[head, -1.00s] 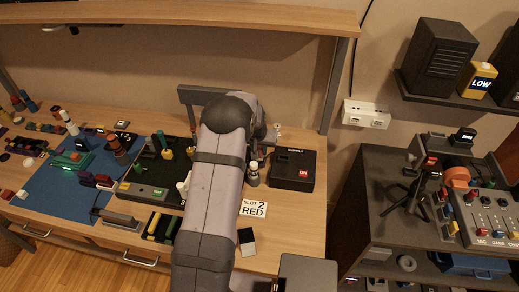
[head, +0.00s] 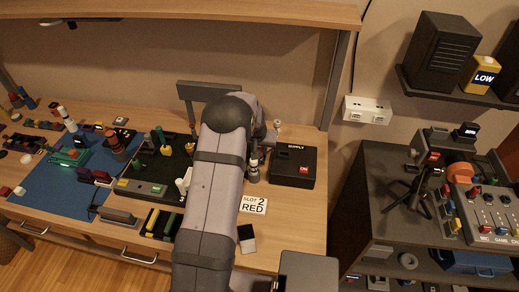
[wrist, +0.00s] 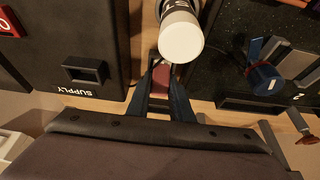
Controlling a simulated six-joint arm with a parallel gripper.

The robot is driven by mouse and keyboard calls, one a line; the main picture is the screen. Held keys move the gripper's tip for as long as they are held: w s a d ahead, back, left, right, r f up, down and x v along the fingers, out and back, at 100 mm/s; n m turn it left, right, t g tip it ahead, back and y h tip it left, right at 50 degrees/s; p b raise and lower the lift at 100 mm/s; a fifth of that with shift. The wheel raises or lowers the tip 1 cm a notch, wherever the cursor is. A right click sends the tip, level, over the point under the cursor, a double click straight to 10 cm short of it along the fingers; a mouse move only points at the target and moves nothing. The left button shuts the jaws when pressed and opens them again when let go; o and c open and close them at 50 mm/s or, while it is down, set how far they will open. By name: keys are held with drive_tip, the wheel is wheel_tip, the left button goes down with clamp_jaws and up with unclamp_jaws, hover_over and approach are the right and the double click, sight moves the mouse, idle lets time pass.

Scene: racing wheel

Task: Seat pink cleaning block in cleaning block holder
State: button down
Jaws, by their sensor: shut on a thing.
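My gripper (wrist: 166,88) shows in the wrist view, its two dark fingers closed on the sides of a small pink block (wrist: 160,77). The block is partly hidden between the fingers. A white-topped cylinder (wrist: 181,37) stands just beyond the fingertips and covers part of the view there. In the head view my arm hides the gripper and the block. I cannot pick out the cleaning block holder with certainty in either view.
The black SUPPLY box (head: 293,166) stands right of my arm; it also shows at left in the wrist view (wrist: 60,50). A black tool board (head: 150,175) and blue mat (head: 55,190) lie left.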

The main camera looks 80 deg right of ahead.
drive_tip(key=c, duration=1.5)
unclamp_jaws()
drive_tip(key=shift+b+v, duration=1.2)
drive_tip(key=shift+v, duration=2.45)
drive_tip(key=shift+w, duration=0.1)
